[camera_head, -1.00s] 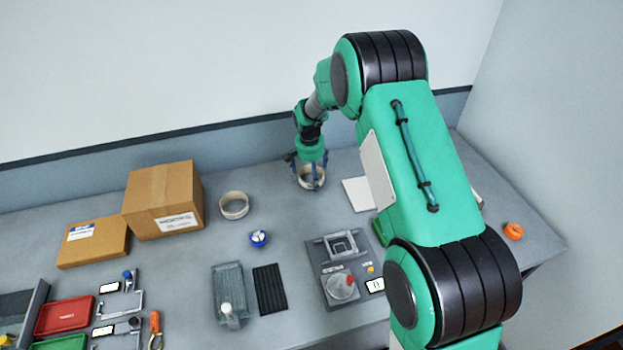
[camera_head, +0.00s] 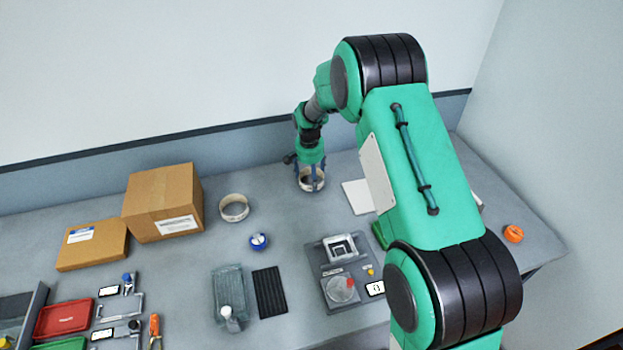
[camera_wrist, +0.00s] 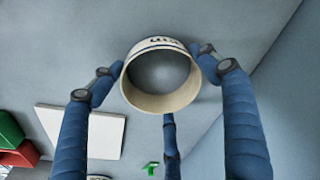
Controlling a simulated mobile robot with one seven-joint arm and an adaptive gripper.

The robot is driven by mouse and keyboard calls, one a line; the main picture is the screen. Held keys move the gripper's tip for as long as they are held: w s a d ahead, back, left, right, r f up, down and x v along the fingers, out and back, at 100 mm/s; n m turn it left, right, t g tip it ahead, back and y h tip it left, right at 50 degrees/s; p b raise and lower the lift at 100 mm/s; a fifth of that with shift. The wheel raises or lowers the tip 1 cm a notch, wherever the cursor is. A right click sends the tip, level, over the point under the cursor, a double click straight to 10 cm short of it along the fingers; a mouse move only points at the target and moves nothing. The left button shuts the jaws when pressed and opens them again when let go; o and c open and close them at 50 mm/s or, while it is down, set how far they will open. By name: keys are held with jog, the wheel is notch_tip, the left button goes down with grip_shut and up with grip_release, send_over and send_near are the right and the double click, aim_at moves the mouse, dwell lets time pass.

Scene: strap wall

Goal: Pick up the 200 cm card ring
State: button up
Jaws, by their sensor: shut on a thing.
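A cream card ring (camera_head: 311,183) with dark print is at the back of the table, right of the cardboard boxes. It also fills the middle of the wrist view (camera_wrist: 160,102), where its open end faces the camera. My gripper (camera_head: 311,178) points down over this ring, and its blue fingers (camera_wrist: 155,80) are shut on it from both sides. Whether the ring touches the table is hard to tell. A second cream ring (camera_head: 234,208) lies on the table to the left. The print on either ring is too small to read for certain.
A large cardboard box (camera_head: 163,203) and a flatter one (camera_head: 92,244) stand at the left. A blue-and-white round item (camera_head: 258,241), a grey fixture (camera_head: 340,271) and a white plate (camera_head: 357,197) lie nearby. An orange roll (camera_head: 513,233) is at the right.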

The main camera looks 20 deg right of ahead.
jog(key=shift+r, duration=0.15)
jog(key=shift+r, duration=0.6)
notch_tip(320, 180, up, 2)
jog(key=shift+r+p, duration=0.1)
jog(key=shift+p, duration=0.45)
jog(key=s, duration=0.5)
jog(key=s+r+p, duration=0.1)
jog(key=s, duration=0.4)
jog(key=s+p, duration=0.1)
jog(key=s, duration=0.5)
jog(key=shift+a+r, duration=0.15)
jog(key=shift+a, duration=0.2)
